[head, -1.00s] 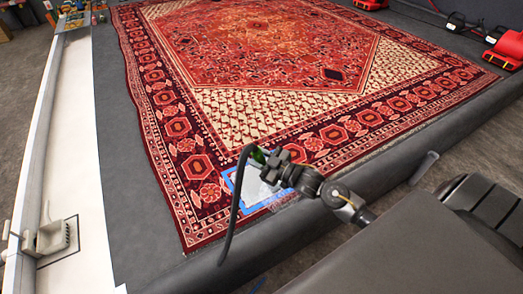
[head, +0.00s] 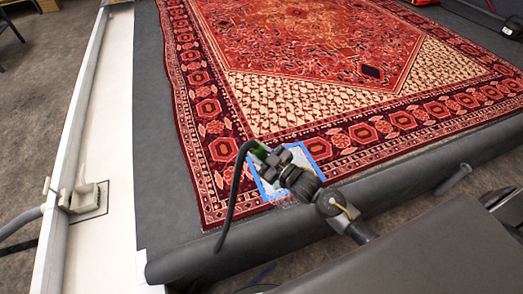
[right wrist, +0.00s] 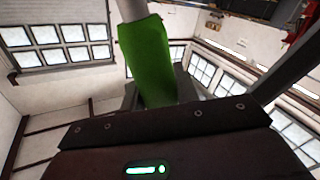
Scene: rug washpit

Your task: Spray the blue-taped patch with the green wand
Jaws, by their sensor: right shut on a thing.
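My right gripper (head: 272,160) is shut on the green wand (head: 261,149), over the rug near its front corner. A black hose hangs from the wand and curves down to the left. The wand's green body fills the middle of the right wrist view (right wrist: 150,60), in the jaws. The blue-taped patch (head: 302,158) is a pale, whitish area framed by blue tape on the rug (head: 290,60). My right gripper and forearm cover much of it. I cannot tell where the wand's nozzle points or whether spray comes out. My left gripper is not in view.
The rug lies on a dark grey surface with a rounded front edge (head: 400,182). A white strip with a drain fitting (head: 85,198) runs along the left. A small grey cylinder (head: 453,179) sits by the front edge at right.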

